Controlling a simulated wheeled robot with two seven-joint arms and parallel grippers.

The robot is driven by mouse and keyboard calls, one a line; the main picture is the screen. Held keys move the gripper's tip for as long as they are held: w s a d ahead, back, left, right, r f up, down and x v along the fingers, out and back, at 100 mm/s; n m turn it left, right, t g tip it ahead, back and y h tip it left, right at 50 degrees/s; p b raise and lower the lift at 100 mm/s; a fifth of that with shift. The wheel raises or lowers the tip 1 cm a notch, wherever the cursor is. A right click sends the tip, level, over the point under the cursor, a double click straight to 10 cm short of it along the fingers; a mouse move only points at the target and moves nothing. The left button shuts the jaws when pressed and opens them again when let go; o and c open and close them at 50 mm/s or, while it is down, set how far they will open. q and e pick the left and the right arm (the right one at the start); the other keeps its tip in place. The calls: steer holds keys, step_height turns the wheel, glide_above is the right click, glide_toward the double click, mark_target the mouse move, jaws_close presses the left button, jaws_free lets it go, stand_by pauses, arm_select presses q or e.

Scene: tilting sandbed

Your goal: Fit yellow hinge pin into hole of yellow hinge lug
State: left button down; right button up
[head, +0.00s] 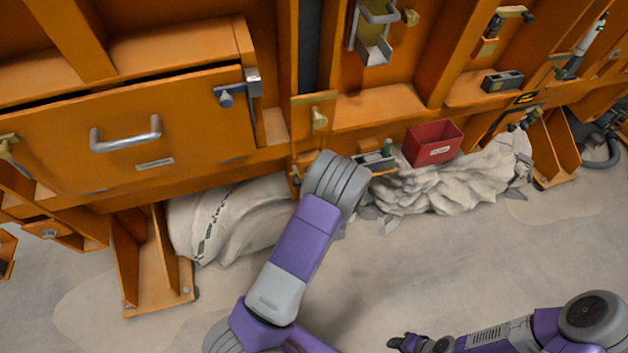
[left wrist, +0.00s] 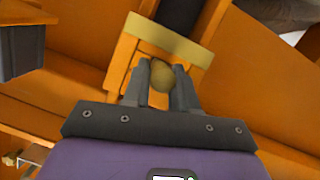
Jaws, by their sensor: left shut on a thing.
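My left gripper (left wrist: 162,70) is shut on a rounded, dull yellow piece, the yellow hinge pin (left wrist: 162,80), which shows between its two grey fingers in the left wrist view. Directly behind it is an orange bracket with a dull yellow band (left wrist: 165,38), likely the yellow hinge lug. No hole shows, and I cannot tell whether the pin touches the bracket or sits in it. In the head view my left wrist hides the left gripper and the pin. My right gripper (head: 403,343) is low at the right, away from the wall; its opening is unclear.
The grey floor in front is clear.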

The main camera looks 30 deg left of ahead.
arm_select(q)
steer(key=shift+w+a, duration=0.25)
steer(key=shift+a, duration=0.05)
steer(key=c, duration=0.8)
jaws_free()
steer(key=shift+a, duration=0.1)
steer(key=shift+r, duration=0.1)
steer(key=s+d+f, duration=0.1)
steer(key=s+d, duration=0.4)
steer(key=d, duration=0.1)
steer(key=shift+s+d+f, duration=0.3)
steer(key=shift+d, duration=0.05)
steer(key=shift+c, duration=0.5)
